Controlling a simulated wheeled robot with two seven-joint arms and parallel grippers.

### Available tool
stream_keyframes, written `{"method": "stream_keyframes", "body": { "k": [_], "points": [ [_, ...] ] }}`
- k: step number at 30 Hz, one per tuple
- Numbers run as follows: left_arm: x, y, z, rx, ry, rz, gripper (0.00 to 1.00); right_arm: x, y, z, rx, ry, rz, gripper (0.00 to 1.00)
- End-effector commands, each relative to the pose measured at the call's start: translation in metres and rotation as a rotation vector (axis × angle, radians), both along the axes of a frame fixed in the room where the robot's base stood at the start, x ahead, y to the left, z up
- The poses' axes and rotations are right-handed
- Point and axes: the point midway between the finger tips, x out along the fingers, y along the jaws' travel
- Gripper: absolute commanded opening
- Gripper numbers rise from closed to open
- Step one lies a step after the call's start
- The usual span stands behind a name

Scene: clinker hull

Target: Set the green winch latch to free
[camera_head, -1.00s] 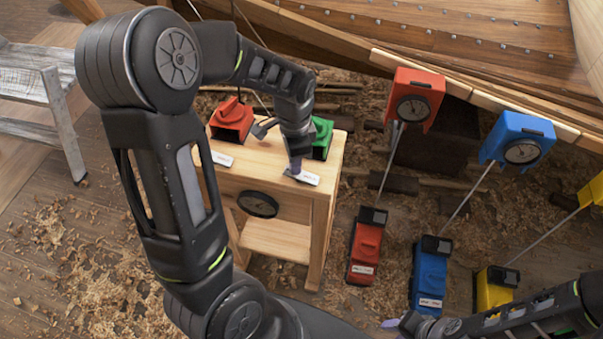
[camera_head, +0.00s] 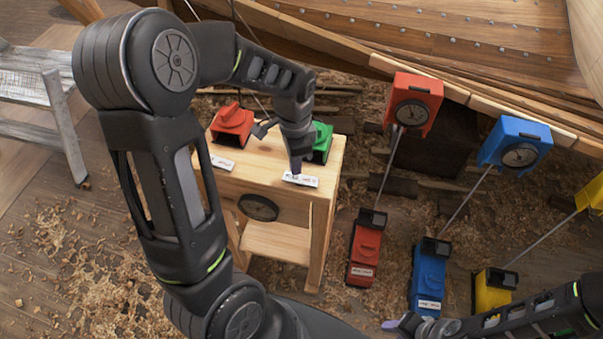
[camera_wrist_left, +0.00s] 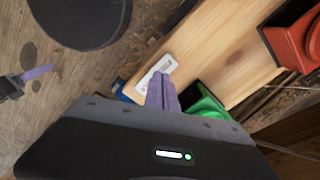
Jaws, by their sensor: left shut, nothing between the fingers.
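The green winch (camera_head: 322,143) stands on the right end of the wooden bench, partly hidden behind my left wrist. It also shows in the left wrist view (camera_wrist_left: 206,104), mostly cut off by the gripper body. A white labelled plate (camera_head: 301,180) lies in front of it; its lettering and any latch position are too small to read. My left gripper (camera_head: 295,170) points down at this plate, with its purple fingers shut and empty. In the left wrist view the fingertips (camera_wrist_left: 163,80) overlap the plate (camera_wrist_left: 154,72); I cannot tell whether they touch. My right gripper (camera_head: 392,324) is low at the right, its jaws unclear.
A red winch (camera_head: 233,120) with its own white plate (camera_head: 222,162) stands left on the wooden bench (camera_head: 258,178). Red (camera_head: 366,250), blue (camera_head: 430,275) and yellow (camera_head: 494,290) units with dial boxes stand to the right. The planked hull lies behind. Shavings cover the floor.

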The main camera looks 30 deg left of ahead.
Motion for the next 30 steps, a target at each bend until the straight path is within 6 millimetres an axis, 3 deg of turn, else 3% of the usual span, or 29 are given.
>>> {"method": "stream_keyframes", "body": {
  "k": [14,30],
  "points": [
    [0.0,0.0,0.043,0.001,0.001,0.0,0.0,0.0,0.0,0.034,0.0,0.0,0.0,0.36],
    [0.0,0.0,0.045,0.001,0.001,0.0,0.0,0.0,0.0,0.035,0.0,0.0,0.0,0.36]
  ]
}}
